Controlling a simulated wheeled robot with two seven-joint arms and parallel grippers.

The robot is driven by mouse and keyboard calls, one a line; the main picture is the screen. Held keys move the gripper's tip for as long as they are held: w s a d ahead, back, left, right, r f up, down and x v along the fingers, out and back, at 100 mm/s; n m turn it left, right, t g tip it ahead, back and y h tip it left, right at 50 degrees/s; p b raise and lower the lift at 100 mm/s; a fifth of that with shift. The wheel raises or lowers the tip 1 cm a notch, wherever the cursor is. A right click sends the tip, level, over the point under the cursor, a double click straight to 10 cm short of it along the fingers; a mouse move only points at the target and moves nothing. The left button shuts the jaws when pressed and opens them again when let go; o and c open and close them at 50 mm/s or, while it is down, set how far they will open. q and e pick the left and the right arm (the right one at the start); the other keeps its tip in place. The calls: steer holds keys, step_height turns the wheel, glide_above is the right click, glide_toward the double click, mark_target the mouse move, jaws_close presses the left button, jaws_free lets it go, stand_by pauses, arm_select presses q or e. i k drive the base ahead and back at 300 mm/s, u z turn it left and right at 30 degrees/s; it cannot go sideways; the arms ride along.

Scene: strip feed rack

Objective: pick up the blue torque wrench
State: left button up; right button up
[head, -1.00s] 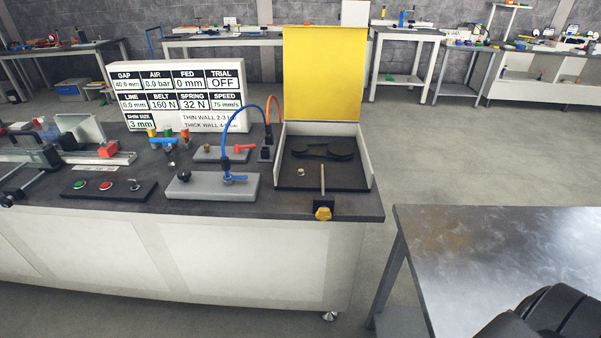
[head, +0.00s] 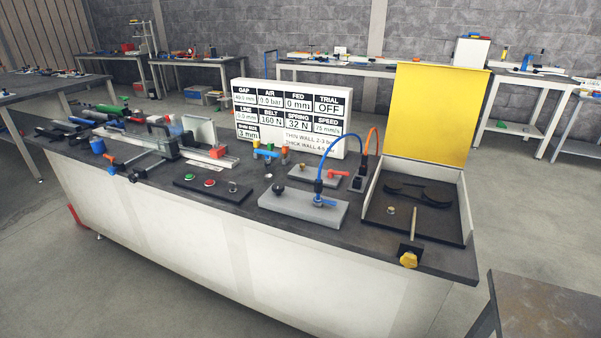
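I cannot make out the blue torque wrench for certain. Several small tools lie at the left end of the long dark-topped workbench (head: 222,212), too small to name surely. Blue things there include a small blue cup-like piece (head: 97,146) and a blue-and-black piece beside it. Neither of my grippers is in view.
A display board (head: 291,118) stands at the bench's back. Another table (head: 545,303) stands at the lower right. Grey floor (head: 60,290) is open in front.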

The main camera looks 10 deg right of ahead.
mark_target(268, 177)
steer(key=k, duration=0.65)
steer(key=u, duration=0.7)
steer(key=i, duration=0.6)
steer(key=u, duration=0.9)
steer(key=i, duration=0.75)
steer(key=z, duration=0.7)
steer(key=i, duration=0.65)
steer(key=z, duration=0.65)
